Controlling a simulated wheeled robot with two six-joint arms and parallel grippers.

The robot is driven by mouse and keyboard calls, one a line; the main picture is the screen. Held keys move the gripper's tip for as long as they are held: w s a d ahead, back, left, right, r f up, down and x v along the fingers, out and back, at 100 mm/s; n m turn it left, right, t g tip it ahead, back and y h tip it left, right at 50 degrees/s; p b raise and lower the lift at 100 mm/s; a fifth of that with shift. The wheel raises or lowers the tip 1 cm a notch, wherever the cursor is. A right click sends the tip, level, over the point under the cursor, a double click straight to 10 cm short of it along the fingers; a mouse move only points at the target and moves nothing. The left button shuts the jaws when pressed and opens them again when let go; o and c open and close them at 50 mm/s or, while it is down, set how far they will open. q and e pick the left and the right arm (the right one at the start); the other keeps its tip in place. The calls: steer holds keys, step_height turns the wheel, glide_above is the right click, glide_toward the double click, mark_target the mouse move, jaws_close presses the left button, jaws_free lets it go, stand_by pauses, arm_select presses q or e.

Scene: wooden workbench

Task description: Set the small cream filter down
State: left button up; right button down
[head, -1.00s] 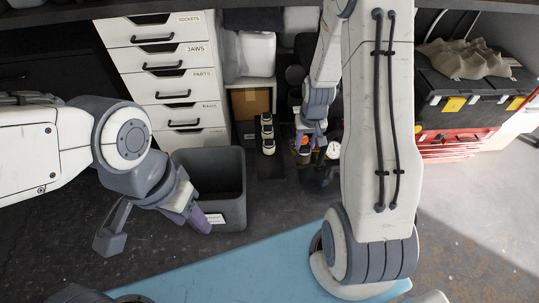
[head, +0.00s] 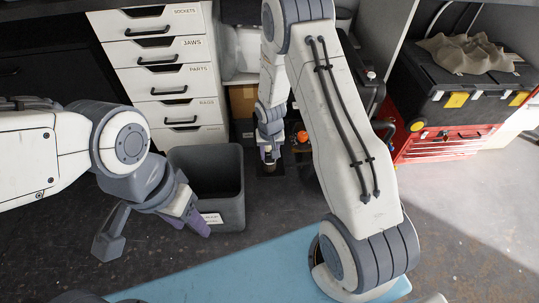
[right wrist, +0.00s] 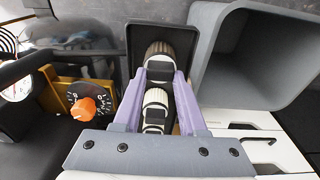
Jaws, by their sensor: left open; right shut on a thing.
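My right gripper (right wrist: 161,78) points down with its purple fingers shut on the small cream filter (right wrist: 155,108), a ribbed cream piece with a black band. A second, darker ribbed filter (right wrist: 158,64) shows just past the fingertips, within the black tray (right wrist: 136,38). I cannot tell whether the cream filter touches the tray. In the head view my right gripper (head: 269,152) is low over the tray (head: 266,170), and it hides most of it. My left gripper (head: 193,217) is open and empty in front of the grey bin.
The open grey bin (head: 229,205) stands close left of the tray, and its wall (right wrist: 222,45) is right of it in the wrist view. A panel with an orange knob (right wrist: 88,108) and a gauge (right wrist: 17,86) is on the other side. White drawers (head: 167,83) stand behind.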

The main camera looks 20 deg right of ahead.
steer(key=shift+c, duration=2.3)
jaws_free()
